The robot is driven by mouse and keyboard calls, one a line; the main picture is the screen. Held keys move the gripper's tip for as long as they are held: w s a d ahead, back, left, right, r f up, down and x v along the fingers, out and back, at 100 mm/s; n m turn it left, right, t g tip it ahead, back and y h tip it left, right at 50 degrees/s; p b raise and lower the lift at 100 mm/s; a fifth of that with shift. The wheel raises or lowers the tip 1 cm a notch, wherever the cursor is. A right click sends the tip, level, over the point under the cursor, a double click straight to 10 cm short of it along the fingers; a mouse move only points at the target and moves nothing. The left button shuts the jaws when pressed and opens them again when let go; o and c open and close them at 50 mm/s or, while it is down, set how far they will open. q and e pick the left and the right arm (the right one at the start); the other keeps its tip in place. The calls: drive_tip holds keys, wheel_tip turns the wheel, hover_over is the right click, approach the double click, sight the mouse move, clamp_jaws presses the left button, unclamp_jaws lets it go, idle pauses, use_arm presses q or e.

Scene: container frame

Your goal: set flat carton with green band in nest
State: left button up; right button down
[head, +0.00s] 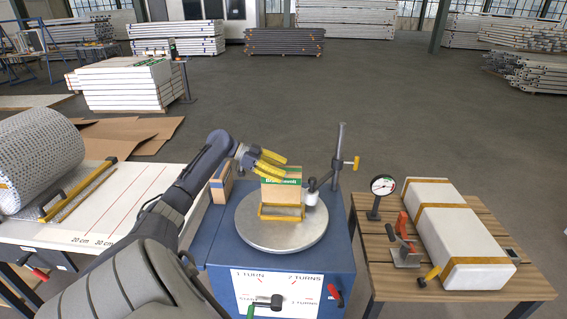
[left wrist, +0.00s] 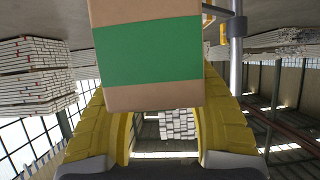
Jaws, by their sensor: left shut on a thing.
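The flat carton with the green band (head: 282,191) is tan cardboard and stands upright over the round grey turntable (head: 252,232). It also fills the upper middle of the left wrist view (left wrist: 150,50). My left gripper (head: 279,166) is shut on its upper part, one yellow finger on each side. The nest (head: 282,217) is a yellow-edged frame on the turntable, directly below the carton. The carton's lower edge meets the nest in the picture; I cannot tell whether it rests inside or hangs just above. My right gripper is not in view.
A second tan carton (head: 221,186) stands left of the turntable on the blue cabinet (head: 338,230). A post with a yellow-handled arm (head: 338,160) rises close at the carton's right. A wooden table (head: 379,276) with a strapped white block (head: 455,237) and a dial gauge stands right.

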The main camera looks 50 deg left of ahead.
sight(281, 186)
use_arm(q)
drive_tip(key=shift+f, duration=3.5)
drive_tip(key=o, duration=1.6)
drive_tip(key=shift+o, duration=0.2)
drive_tip(key=shift+f, duration=0.1)
